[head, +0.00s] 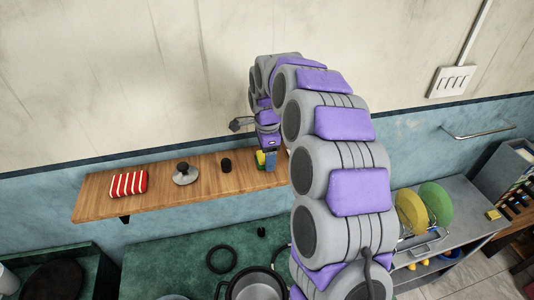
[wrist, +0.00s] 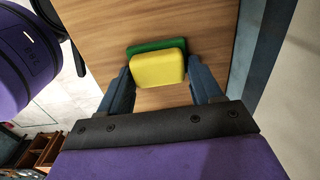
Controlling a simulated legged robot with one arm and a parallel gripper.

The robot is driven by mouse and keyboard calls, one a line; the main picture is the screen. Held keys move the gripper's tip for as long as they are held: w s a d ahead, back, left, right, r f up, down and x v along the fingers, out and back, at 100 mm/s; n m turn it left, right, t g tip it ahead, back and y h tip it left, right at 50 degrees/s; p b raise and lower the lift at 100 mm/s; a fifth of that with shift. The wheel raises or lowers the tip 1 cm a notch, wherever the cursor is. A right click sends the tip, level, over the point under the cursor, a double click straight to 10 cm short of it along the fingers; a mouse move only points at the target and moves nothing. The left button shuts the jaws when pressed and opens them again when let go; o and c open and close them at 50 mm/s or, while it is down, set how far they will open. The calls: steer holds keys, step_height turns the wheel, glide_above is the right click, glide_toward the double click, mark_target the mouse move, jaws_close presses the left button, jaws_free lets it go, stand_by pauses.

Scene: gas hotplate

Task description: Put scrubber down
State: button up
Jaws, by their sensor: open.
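The scrubber, a sponge with a yellow side and a green side, is at the wooden shelf (head: 205,177). In the wrist view the scrubber (wrist: 158,68) lies between my two dark blue fingers, yellow side toward the camera and green edge beyond. My gripper (wrist: 160,78) is open around it, with a finger on each side; small gaps seem to show. In the head view the scrubber (head: 261,158) is a small yellow and green patch under my gripper (head: 268,160), partly hidden by it. Whether it rests fully on the shelf is hard to tell.
On the shelf left of my gripper are a red-striped cloth (head: 129,185), a pot lid (head: 186,174) and a small dark cylinder (head: 226,165). Below stands a green counter (head: 160,262) with a pot (head: 254,287). A rack with yellow and green plates (head: 434,200) is at right.

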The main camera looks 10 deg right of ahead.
step_height(320, 180, up, 12)
stand_by(0.4)
steer(key=shift+s+r, duration=0.1)
steer(key=shift+s, duration=0.05)
steer(key=s+f+n, duration=0.3)
steer(key=s+n, duration=0.3)
steer(key=s, duration=0.7)
steer(key=s+a+f+n+g, duration=0.1)
steer(key=s+f+n, duration=0.2)
steer(key=s, duration=1.1)
steer(key=s+f+n, duration=0.3)
steer(key=s+n, duration=0.6)
steer(key=s, duration=0.4)
steer(key=shift+s+a+f+g, duration=0.2)
steer(key=shift+s+f+g, duration=0.1)
steer(key=shift+g, duration=0.1)
